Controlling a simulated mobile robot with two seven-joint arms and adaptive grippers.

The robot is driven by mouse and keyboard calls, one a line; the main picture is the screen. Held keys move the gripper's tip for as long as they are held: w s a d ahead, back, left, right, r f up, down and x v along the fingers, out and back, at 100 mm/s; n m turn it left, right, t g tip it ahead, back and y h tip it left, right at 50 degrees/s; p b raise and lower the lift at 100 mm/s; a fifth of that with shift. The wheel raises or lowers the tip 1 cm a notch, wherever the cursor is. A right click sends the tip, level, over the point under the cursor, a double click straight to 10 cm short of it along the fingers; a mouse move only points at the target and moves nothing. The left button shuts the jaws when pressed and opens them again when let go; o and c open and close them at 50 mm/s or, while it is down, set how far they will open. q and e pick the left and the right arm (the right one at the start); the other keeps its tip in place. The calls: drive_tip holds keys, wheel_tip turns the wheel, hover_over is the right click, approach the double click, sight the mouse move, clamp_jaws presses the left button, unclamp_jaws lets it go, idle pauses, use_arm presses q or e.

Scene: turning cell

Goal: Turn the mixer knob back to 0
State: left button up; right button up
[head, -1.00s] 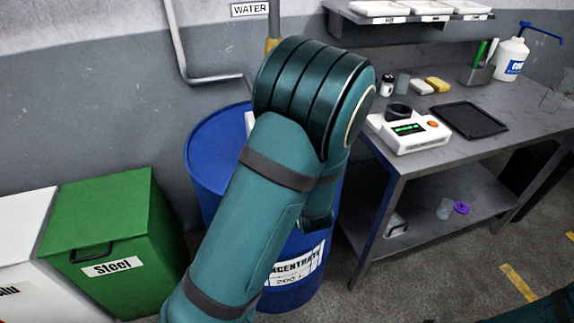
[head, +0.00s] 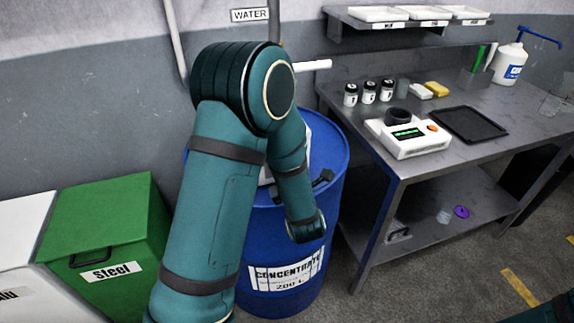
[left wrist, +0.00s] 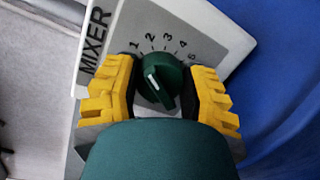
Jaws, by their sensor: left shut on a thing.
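The dark green mixer knob (left wrist: 158,92) sits on a light panel marked MIXER (left wrist: 205,28) in the left wrist view. Numbers 1 to 5 run in an arc above it; a 0 cannot be made out. The knob's white pointer mark faces up and left, roughly toward the 1. My left gripper (left wrist: 160,78) is shut on the knob, one yellow finger on each side. In the head view, my left arm largely covers the mixer on the blue drum, and the knob is hidden. My right gripper is not in view.
The blue drum (head: 328,205) stands under my left forearm. A metal bench (head: 390,155) stands right of it, with a white scale (head: 415,146), several small jars and a black tray (head: 468,124). A green steel bin (head: 105,225) is at the left.

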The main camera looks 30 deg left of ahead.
use_arm(q)
drive_tip(key=n, duration=0.3)
drive_tip(key=shift+a+r+n+t, duration=0.1)
drive_tip(key=shift+r+n+t, duration=0.1)
drive_tip(key=shift+n+t, duration=0.1)
drive_tip(key=shift+n+y, duration=0.3)
drive_tip(key=shift+n, duration=1.5)
drive_tip(key=o, duration=1.2)
drive_tip(key=shift+f, duration=0.1)
drive_tip(key=shift+s, duration=0.1)
drive_tip(key=v, duration=0.7)
drive_tip(key=shift+d, duration=0.2)
